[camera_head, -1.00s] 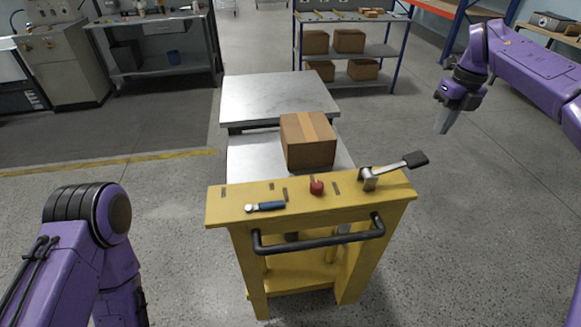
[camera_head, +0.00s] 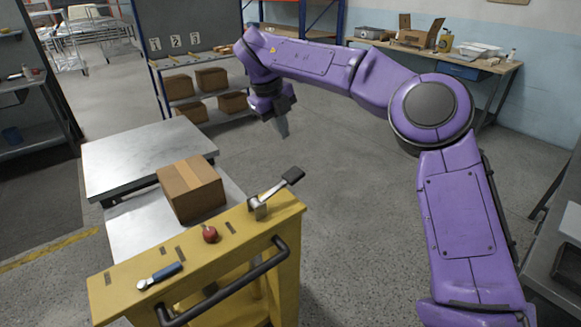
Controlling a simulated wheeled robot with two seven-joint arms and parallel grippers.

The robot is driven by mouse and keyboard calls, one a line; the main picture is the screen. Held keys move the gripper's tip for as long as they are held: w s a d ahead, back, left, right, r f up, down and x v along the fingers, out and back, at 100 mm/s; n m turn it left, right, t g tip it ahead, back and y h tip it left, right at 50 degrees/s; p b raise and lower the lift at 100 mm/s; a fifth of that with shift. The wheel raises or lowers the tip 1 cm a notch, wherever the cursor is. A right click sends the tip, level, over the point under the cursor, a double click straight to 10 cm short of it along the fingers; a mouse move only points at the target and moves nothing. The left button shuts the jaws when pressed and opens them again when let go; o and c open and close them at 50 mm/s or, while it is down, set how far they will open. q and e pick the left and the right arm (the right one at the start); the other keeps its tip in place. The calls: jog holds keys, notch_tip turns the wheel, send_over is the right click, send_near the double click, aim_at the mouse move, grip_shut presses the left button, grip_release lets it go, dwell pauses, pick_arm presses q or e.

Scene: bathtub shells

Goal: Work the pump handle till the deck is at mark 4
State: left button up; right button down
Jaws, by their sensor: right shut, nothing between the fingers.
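The pump handle (camera_head: 275,191) is a metal lever with a black grip, at the right end of the yellow cart head (camera_head: 125,277). It slants up to the right. My right gripper (camera_head: 283,128) is shut and empty, pointing down above the floor, beyond the handle and apart from it. A flat grey deck surface (camera_head: 125,225) lies behind the yellow head, and a taped cardboard box (camera_head: 192,190) rests on it. I cannot read any deck height mark here. My left gripper is out of view.
A red knob (camera_head: 210,234) and a blue-handled tool (camera_head: 160,276) are on the yellow head, above a black push bar (camera_head: 225,289). A grey table (camera_head: 145,152) stands beyond the box. A shelf (camera_head: 188,105) with boxes and signs 1, 2, 3 stands behind. Floor right of the cart is clear.

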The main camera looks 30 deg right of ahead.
aim_at(294, 173)
jog(key=p+x, duration=0.1)
jog(key=x, duration=0.3)
jog(key=p+x, duration=0.1)
jog(key=x, duration=0.3)
jog(key=p+x, duration=0.1)
jog(key=x, duration=0.3)
jog(key=shift+a+f, duration=0.15)
jog(key=shift+f, duration=0.55)
